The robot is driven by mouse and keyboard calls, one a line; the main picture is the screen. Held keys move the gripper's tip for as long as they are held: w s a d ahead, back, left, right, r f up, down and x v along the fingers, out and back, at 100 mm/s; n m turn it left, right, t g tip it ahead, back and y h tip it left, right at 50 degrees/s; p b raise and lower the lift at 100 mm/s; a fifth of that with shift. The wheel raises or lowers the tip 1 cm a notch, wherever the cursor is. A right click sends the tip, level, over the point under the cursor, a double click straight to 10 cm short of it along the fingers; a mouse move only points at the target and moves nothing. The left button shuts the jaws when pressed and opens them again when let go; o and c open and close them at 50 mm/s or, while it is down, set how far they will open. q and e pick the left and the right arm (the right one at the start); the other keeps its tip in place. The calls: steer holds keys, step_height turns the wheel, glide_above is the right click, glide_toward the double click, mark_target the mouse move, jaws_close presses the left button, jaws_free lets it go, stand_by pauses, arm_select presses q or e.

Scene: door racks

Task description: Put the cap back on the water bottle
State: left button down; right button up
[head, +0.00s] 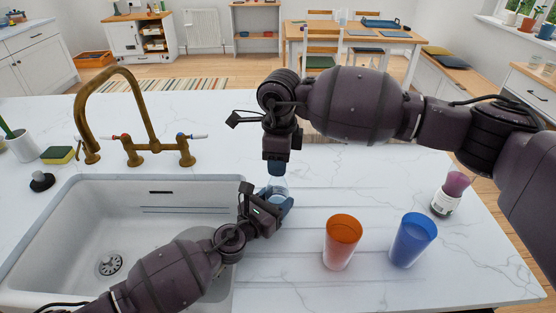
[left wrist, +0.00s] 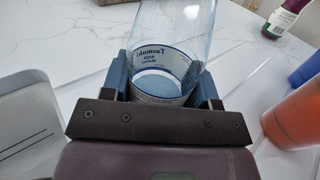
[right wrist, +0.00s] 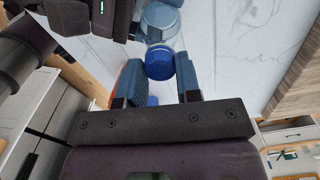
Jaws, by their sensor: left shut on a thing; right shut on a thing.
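The clear water bottle (head: 278,186) stands upright at the sink's right edge, with a printed label low on its body in the left wrist view (left wrist: 165,72). My left gripper (head: 274,203) is shut around the bottle's lower part. My right gripper (head: 277,170) points down directly above the bottle. In the right wrist view it is shut on the blue cap (right wrist: 160,65), held between its fingertips. The cap is at the bottle's top; I cannot tell whether it touches or sits on the neck. In the head view the right gripper hides the cap.
An orange cup (head: 343,240) and a blue cup (head: 411,240) stand right of the bottle. A bottle with a purple top (head: 451,193) is further right. The white sink (head: 60,245) and brass tap (head: 135,135) are at left. Bare counter lies between.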

arm_select(q)
steer(key=shift+f, duration=0.1)
arm_select(e)
steer(key=m, duration=0.9)
steer(key=shift+m, duration=0.4)
steer(key=m, duration=0.8)
steer(key=shift+f, duration=0.1)
steer(key=o, duration=1.1)
steer(key=r, duration=1.2)
steer(key=shift+s+d, duration=0.15)
steer(key=shift+s, duration=0.05)
